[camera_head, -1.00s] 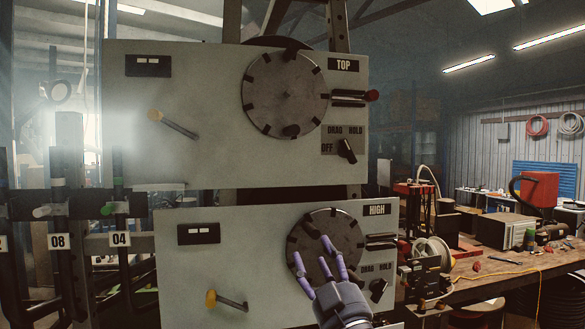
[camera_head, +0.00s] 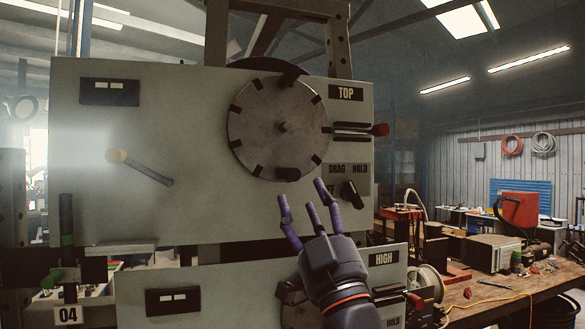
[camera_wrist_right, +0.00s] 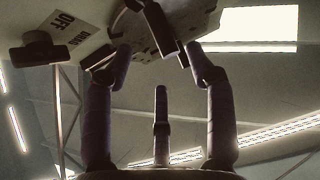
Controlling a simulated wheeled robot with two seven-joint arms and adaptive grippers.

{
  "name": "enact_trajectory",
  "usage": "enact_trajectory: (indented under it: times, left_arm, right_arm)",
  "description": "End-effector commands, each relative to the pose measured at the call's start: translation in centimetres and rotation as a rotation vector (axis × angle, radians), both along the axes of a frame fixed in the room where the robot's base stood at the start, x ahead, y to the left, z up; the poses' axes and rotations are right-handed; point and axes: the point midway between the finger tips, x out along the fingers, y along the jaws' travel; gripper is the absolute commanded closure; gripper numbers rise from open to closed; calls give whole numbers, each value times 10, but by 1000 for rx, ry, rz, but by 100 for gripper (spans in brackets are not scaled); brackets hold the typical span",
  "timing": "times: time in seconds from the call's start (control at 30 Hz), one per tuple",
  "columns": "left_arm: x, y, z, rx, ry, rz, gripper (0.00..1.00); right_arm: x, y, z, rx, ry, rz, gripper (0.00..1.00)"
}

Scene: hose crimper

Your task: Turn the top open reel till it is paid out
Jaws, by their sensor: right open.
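The TOP panel (camera_head: 100,200) bears a round grey reel disc (camera_head: 262,128) with dark notches around its rim and a small centre hub. A dark peg (camera_head: 290,174) sits at the disc's lower edge. My right gripper (camera_head: 303,200) is open and empty, fingers pointing up, just below the disc. One finger partly covers the OFF label by the DRAG/HOLD switch (camera_head: 352,195). In the right wrist view the disc (camera_wrist_right: 205,15) and a dark peg (camera_wrist_right: 160,28) show beyond the open right gripper (camera_wrist_right: 157,72); I cannot tell whether they touch. My left gripper is out of view.
A red-tipped lever (camera_head: 380,130) sticks out right of the disc, and a crank (camera_head: 145,168) with a yellowish knob is at the left. The HIGH panel (camera_head: 230,300) is below, partly hidden by my right arm. A cluttered workbench (camera_head: 520,285) stands at the right.

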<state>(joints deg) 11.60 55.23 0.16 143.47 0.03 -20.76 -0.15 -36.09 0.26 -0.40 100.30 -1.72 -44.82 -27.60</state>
Motion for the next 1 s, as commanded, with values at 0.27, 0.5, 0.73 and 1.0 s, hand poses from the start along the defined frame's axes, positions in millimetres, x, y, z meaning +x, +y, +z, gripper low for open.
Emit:
enact_trajectory:
  times: [0.27, 0.5, 0.73, 1.0]
  left_arm:
    - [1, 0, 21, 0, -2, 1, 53]
    - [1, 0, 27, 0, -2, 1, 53]
    - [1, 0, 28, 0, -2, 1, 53]
    - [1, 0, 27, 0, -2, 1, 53]
  right_arm:
    - [32, 14, 35, 0, 2, 1, 44]
    - [45, 19, 48, 0, 2, 1, 44]
    - [47, 20, 49, -1, 2, 1, 44]
    - [47, 20, 49, 0, 2, 1, 89]
